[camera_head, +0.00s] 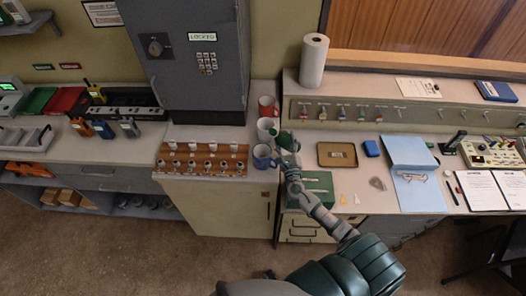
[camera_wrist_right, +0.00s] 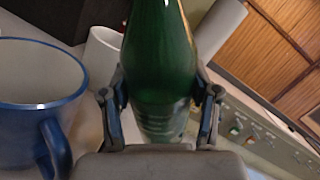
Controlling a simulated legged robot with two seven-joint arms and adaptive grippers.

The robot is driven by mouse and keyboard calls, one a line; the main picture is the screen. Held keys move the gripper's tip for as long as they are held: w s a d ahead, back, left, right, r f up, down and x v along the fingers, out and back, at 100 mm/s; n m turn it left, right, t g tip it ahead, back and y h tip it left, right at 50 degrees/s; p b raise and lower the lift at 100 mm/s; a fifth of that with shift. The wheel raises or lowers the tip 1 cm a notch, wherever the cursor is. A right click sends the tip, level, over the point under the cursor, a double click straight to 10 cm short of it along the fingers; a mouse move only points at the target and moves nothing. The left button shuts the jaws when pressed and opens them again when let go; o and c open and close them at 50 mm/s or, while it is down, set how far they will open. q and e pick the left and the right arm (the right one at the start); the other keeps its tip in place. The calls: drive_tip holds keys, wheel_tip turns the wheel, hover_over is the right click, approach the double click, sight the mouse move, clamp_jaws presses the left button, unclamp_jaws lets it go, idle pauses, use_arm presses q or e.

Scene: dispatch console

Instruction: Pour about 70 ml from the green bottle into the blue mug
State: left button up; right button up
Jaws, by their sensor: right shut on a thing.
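The green bottle (camera_head: 285,140) is in my right gripper (camera_head: 289,158), at the counter's edge. In the wrist view the bottle (camera_wrist_right: 160,70) stands between the two fingers of the right gripper (camera_wrist_right: 160,112), which are closed on its sides. Its top is cut off there. In the head view its narrow end points up and left; the exact tilt is hard to tell. The blue mug (camera_head: 262,156) stands upright just left of the bottle, and shows large in the wrist view (camera_wrist_right: 35,110) with a pale inside. No liquid stream shows. My left gripper is out of view.
A white mug (camera_head: 266,128) and a red mug (camera_head: 267,106) stand behind the blue mug. A wooden key rack (camera_head: 203,158) lies to its left. A green box (camera_head: 318,187) is below right of the gripper. A paper roll (camera_head: 313,60) stands behind.

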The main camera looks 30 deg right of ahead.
sight(289, 135)
drive_tip(key=shift+a+n, duration=0.15)
drive_tip(key=shift+n, duration=0.25)
drive_tip(key=shift+d+f+n+t+b, duration=0.3)
drive_tip(key=shift+n+b, duration=0.5)
drive_tip(key=shift+b, duration=0.15)
drive_tip(key=f+n+b, duration=0.1)
drive_tip(key=d+f+n+y+b, duration=0.1)
drive_tip(key=b, duration=0.1)
drive_tip(key=shift+d+f+t, duration=0.15)
drive_tip(key=shift+f+t, duration=0.15)
drive_tip(key=shift+f, duration=0.05)
drive_tip(key=shift+d+r+n, duration=0.25)
drive_tip(key=shift+n, duration=0.15)
drive_tip(key=shift+s+d+n+y+b, duration=0.1)
drive_tip(key=shift+n+y+b, duration=0.25)
drive_tip(key=shift+n, duration=0.45)
drive_tip(key=shift+r+n+t+p, duration=0.3)
drive_tip(key=shift+r+n+p, duration=0.1)
drive_tip(key=shift+r, duration=0.15)
drive_tip(key=shift+r+n+y+p, duration=0.3)
drive_tip(key=shift+r+n, duration=0.35)
drive_tip(key=shift+n, duration=0.15)
drive_tip(key=shift+a+r+n+y+p, duration=0.35)
drive_tip(key=shift+r+n+p, duration=0.2)
drive_tip(key=shift+n+p, duration=0.25)
drive_tip(key=shift+d+r+n+p, duration=0.1)
drive_tip(key=shift+r+n+p, duration=0.15)
drive_tip(key=shift+n+p, duration=0.3)
drive_tip(key=shift+t+y, duration=0.3)
drive_tip(key=shift+y, duration=0.1)
